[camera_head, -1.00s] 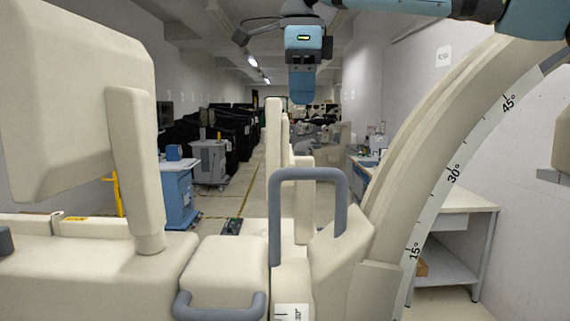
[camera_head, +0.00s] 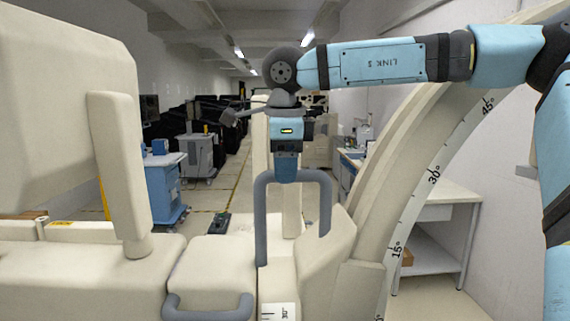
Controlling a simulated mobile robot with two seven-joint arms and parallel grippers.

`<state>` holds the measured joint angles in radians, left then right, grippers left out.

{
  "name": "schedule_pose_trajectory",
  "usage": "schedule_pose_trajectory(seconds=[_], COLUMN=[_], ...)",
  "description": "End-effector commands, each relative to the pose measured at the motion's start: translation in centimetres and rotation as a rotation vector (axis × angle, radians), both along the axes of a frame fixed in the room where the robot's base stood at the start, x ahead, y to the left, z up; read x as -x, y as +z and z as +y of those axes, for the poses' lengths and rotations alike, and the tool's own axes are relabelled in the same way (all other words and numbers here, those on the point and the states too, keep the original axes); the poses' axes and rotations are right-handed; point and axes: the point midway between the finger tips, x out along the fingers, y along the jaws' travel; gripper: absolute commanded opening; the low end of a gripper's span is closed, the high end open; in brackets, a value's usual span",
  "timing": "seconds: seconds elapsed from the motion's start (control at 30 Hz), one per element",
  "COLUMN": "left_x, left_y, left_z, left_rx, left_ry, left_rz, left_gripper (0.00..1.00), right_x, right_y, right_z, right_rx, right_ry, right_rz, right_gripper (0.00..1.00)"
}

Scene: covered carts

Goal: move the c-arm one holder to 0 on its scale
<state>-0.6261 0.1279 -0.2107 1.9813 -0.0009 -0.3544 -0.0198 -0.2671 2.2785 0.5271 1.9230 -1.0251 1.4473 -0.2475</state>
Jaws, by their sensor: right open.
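The c-arm (camera_head: 400,155) is a large cream arc on the right with a white degree scale (camera_head: 420,195) along its edge. Marks for 15, 30 and 45 show, and the lower end is cut off by the frame. A cream holder block (camera_head: 325,250) stands at the arc's foot, with a grey U-shaped handle (camera_head: 262,215) rising from it. My right gripper (camera_head: 286,180) points down at the handle's top bar and hides its middle. It is open; its fingers are not clear and I cannot tell whether they touch the bar. My left gripper is not in view.
A cream upright panel (camera_head: 115,165) and large cream body (camera_head: 70,110) fill the left. A second grey handle (camera_head: 207,312) is low in front. A white table (camera_head: 440,205) stands behind the arc. Blue (camera_head: 163,190) and grey (camera_head: 199,157) carts line the aisle.

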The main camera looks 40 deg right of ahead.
Motion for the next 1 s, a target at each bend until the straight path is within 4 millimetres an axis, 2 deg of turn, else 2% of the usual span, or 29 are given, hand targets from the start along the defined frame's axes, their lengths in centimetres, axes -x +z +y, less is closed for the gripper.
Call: schedule_pose_trajectory(seconds=[0.13, 0.4, 0.47, 0.63, 1.0], left_x=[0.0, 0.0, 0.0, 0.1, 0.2], left_y=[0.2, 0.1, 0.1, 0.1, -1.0], left_z=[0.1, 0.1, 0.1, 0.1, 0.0], left_rx=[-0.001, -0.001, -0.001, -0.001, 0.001], left_ry=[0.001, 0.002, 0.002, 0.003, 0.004], left_rz=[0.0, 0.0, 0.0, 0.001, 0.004], left_gripper=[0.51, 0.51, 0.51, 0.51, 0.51], right_x=[-0.1, -0.1, -0.1, -0.1, 0.3], right_y=[-0.7, -0.8, -0.8, -0.8, -1.1], right_z=[-0.1, -0.1, -0.1, -0.1, 0.2], right_rx=[0.001, 0.001, 0.001, 0.001, 0.011], right_ry=[0.001, 0.001, 0.001, 0.001, 0.002], right_rz=[-0.001, -0.001, -0.001, -0.001, -0.011], right_gripper=[0.5, 0.5, 0.39, 0.0, 0.0])
